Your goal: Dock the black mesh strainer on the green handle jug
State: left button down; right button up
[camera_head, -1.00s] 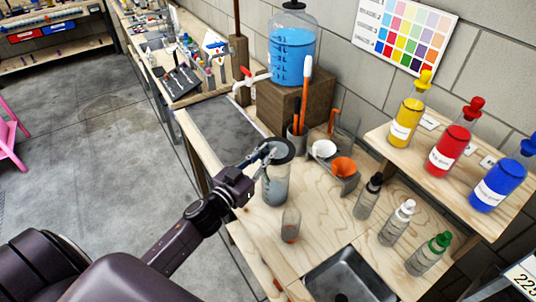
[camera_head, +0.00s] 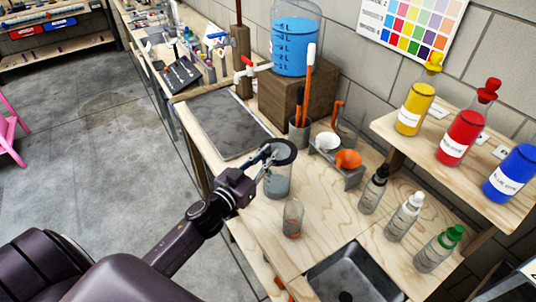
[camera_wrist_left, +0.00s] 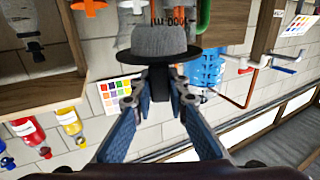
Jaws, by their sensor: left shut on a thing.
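The black mesh strainer (camera_head: 285,150) shows as a dark ring at the top of the clear measuring jug (camera_head: 278,183) on the wooden bench. My left gripper (camera_head: 267,153) is shut on the strainer's near side. In the left wrist view, which is upside down, the strainer (camera_wrist_left: 165,57) shows its black rim and grey mesh bowl, with the left gripper's fingers (camera_wrist_left: 160,82) closed on its tab. Jug markings show beside the mesh, and a green upright piece (camera_wrist_left: 204,15), possibly the jug's handle, stands alongside. I cannot tell whether the rim touches the jug. My right gripper is out of view.
A small glass (camera_head: 293,218) stands close in front of the jug. A sink (camera_head: 352,272) lies in front. A blue tank (camera_head: 297,45) stands behind.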

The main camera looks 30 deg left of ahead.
pick_arm(q)
jog(key=shift+p, duration=0.3)
dwell(0.7)
jog(key=shift+f+b, duration=0.5)
jog(key=shift+f, duration=0.1)
dwell(0.3)
jog(key=c, duration=2.2)
grip_release()
jog(key=shift+o, duration=0.2)
jog(key=shift+s, duration=0.1)
jog(key=s+a+p, duration=0.1)
jog(key=s+p, duration=0.1)
jog(key=s, duration=0.8)
jog(key=shift+s+a, duration=0.25)
jog(key=shift+s, duration=0.15)
